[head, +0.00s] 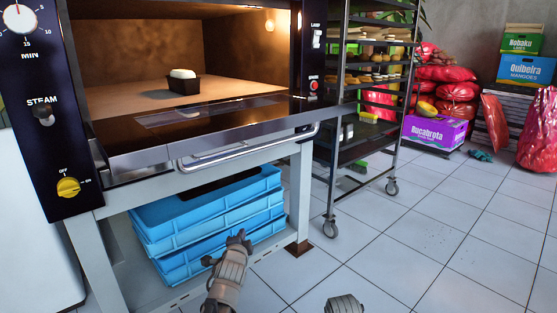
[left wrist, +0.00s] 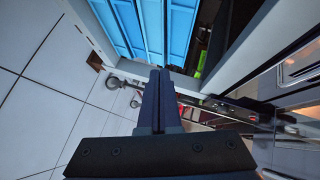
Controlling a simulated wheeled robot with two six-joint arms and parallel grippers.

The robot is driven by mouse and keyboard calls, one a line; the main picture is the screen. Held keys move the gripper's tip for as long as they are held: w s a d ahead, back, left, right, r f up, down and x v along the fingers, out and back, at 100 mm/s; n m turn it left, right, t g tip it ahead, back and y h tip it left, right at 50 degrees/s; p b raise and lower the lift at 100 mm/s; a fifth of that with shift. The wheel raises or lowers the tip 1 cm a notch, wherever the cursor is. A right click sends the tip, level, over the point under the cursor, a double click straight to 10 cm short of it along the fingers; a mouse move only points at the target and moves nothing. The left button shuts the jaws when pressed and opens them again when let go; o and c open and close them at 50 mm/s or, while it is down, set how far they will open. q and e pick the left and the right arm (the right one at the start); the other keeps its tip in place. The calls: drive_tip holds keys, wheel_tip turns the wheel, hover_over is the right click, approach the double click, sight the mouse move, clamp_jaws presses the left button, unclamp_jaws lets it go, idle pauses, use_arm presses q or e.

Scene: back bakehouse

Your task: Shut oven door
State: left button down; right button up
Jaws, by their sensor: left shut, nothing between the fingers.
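The oven door (head: 220,127) is open, lowered to about level in front of the lit oven chamber. Its metal bar handle (head: 250,151) runs along the front edge. My left gripper (head: 243,238) is below and in front of the door, near the blue crates, and apart from the handle. In the left wrist view its fingers (left wrist: 157,100) are closed together with nothing between them. A grey piece of my right arm shows at the bottom edge of the head view; its gripper is out of sight.
A dark tin with a pale loaf (head: 184,74) sits inside the oven. Blue crates (head: 205,222) are stacked under it in the stand. A wheeled rack (head: 331,185) with trays stands close to the right. Tiled floor (head: 420,240) is clear at front right.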

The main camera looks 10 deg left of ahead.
use_arm(q)
wheel_tip(320, 180, up, 8)
drive_tip(key=w+m+t+h, duration=0.1)
drive_tip(key=m+t, duration=0.4)
drive_tip(key=m, duration=0.1)
drive_tip(key=m+t+h, duration=0.2)
drive_tip(key=m+h, duration=1.7)
drive_tip(key=m, duration=0.6)
approach(279, 143)
drive_tip(key=s+f, duration=0.2)
drive_tip(key=s, duration=0.3)
drive_tip(key=shift+s+a+r+p+x, duration=0.1)
drive_tip(key=shift+s+r+p+x, duration=0.15)
drive_tip(key=shift+p+x, duration=1.8)
drive_tip(key=shift+s+a+r+p+x, duration=0.1)
drive_tip(key=shift+s+r+p+x, duration=0.1)
drive_tip(key=shift+p+x, duration=1.85)
drive_tip(key=shift+s+a+r+p+x, duration=0.1)
drive_tip(key=shift+s+r+p+x, duration=0.15)
drive_tip(key=shift+p+x, duration=1.8)
drive_tip(key=shift+w+d+r+b, duration=0.2)
drive_tip(key=shift+w+r+b, duration=0.15)
drive_tip(key=shift+b, duration=0.2)
